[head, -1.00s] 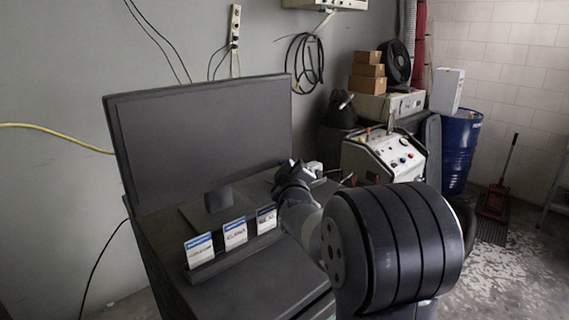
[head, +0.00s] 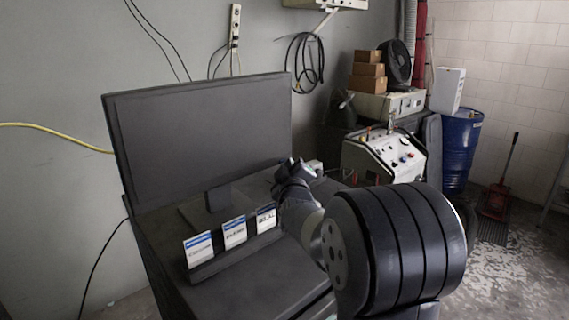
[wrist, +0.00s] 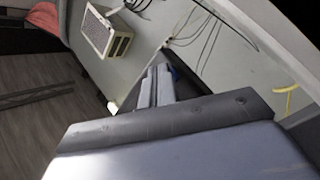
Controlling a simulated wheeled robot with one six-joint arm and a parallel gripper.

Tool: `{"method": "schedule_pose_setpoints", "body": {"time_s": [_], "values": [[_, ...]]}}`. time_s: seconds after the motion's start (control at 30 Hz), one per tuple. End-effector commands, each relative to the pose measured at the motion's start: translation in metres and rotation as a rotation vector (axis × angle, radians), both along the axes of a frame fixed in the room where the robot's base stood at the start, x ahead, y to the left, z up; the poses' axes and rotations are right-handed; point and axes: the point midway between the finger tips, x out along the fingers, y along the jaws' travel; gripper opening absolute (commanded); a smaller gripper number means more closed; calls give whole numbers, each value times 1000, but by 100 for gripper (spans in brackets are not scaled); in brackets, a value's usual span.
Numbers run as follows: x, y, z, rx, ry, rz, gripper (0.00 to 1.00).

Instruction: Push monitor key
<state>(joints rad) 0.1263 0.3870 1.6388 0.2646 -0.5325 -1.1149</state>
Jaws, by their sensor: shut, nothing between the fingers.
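The black monitor (head: 200,140) stands on a dark cabinet (head: 262,280) against the grey wall, and its screen is dark. I cannot make out a key on its frame. My gripper (head: 290,165) is beside the monitor's lower right corner, partly hidden by my own arm. In the wrist view my gripper (wrist: 157,85) shows with its fingers closed together and nothing between them. In that view a dark strip, perhaps the monitor's edge, lies just beyond the fingers; whether they touch it I cannot tell.
A holder with three white-and-blue cards (head: 234,232) stands in front of the monitor, left of my arm. A control console (head: 385,155) with knobs, stacked boxes (head: 368,70) and a blue barrel (head: 460,150) are at the right. A yellow cable (head: 50,132) hangs on the wall.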

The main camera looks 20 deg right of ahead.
Motion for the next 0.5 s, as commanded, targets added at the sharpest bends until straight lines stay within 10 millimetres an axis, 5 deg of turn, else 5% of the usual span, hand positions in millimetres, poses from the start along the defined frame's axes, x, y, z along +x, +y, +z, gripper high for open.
{"method": "schedule_pose_setpoints", "body": {"time_s": [0.5], "values": [[-11,-1,7,1,-22,7,0]]}}
